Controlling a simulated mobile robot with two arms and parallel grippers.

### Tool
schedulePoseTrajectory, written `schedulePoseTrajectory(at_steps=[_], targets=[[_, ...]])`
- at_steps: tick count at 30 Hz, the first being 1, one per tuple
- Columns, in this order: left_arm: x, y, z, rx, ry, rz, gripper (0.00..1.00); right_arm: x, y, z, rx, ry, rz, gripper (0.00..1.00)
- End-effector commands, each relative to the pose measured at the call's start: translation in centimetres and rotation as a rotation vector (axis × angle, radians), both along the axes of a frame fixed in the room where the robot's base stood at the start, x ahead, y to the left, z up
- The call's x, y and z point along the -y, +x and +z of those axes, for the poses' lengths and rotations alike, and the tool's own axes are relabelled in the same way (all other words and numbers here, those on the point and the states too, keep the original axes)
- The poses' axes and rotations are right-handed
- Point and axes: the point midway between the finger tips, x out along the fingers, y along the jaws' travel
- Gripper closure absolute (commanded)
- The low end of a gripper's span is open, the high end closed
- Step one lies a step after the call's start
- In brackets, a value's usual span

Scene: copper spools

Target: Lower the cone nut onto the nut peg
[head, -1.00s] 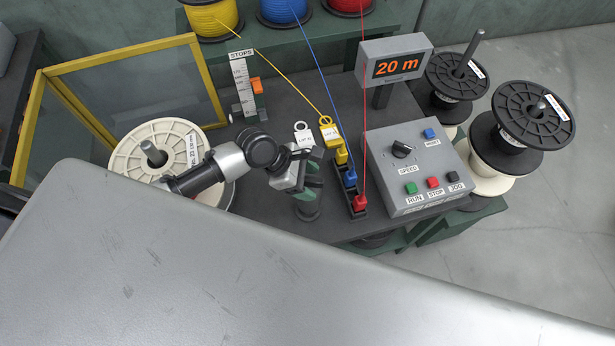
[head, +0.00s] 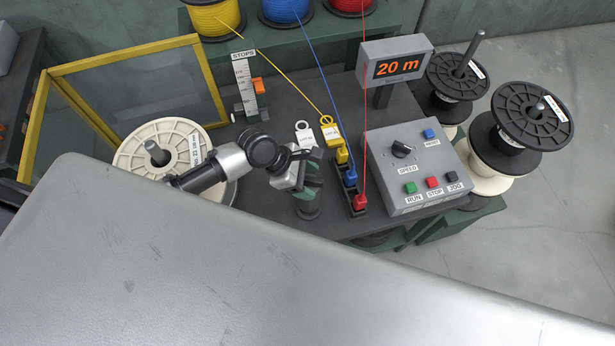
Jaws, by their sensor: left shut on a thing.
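My left gripper (head: 310,188) is at the front of the dark bench, left of the red, blue and yellow guides, with its fingers pointing down. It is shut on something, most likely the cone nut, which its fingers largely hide. A dark round piece (head: 308,210) shows just below the fingertips, close to the bench. I cannot tell whether it is the nut or the base of the nut peg, nor whether nut and peg touch. My right gripper is not in view.
A cream spool (head: 135,150) stands left beside a yellow-framed guard (head: 208,80). A control box (head: 425,170) and a "20 m" display (head: 395,62) are right. Black-flanged spools (head: 525,110) stand far right. A grey surface fills the foreground.

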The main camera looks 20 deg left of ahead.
Motion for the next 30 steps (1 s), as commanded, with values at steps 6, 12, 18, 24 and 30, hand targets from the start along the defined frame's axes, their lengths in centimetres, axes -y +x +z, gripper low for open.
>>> schedulePoseTrajectory(at_steps=[6, 12, 18, 24, 30], targets=[[0.0, 0.0, -0.5, 0.002, -0.002, 0.000, 0.99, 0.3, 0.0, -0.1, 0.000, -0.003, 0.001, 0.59], [0.1, 0.0, -1.5, 0.000, -0.002, 0.001, 0.99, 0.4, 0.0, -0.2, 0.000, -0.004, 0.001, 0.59], [0.1, 0.1, -2.5, 0.001, -0.002, 0.001, 0.99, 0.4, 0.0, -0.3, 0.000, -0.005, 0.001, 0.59], [0.0, 0.1, -3.3, 0.002, -0.002, 0.001, 0.99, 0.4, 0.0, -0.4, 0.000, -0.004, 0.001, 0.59], [0.0, 0.1, -3.4, 0.003, -0.002, 0.000, 0.99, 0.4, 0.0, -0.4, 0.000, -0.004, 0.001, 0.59]])
